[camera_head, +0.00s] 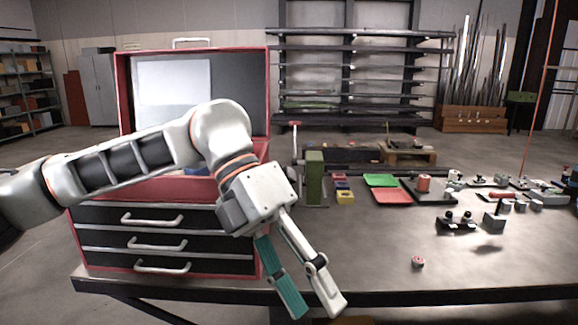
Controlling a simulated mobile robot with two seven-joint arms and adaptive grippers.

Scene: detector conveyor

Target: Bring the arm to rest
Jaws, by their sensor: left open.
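My left arm comes in from the left and bends down in front of the red toolbox. My left gripper (318,306) is open, with its fingers pointing down at the front edge of the table. Nothing shows between its fingers. The lower part of the gripper covers some of the table edge. My right gripper is not in view.
The red toolbox (165,219) with black drawers stands open at the left of the table (375,270). A green tray (381,180), a red tray (392,196) and several small parts lie to the right. A small red piece (418,262) lies near the front edge. The table's front middle is mostly clear.

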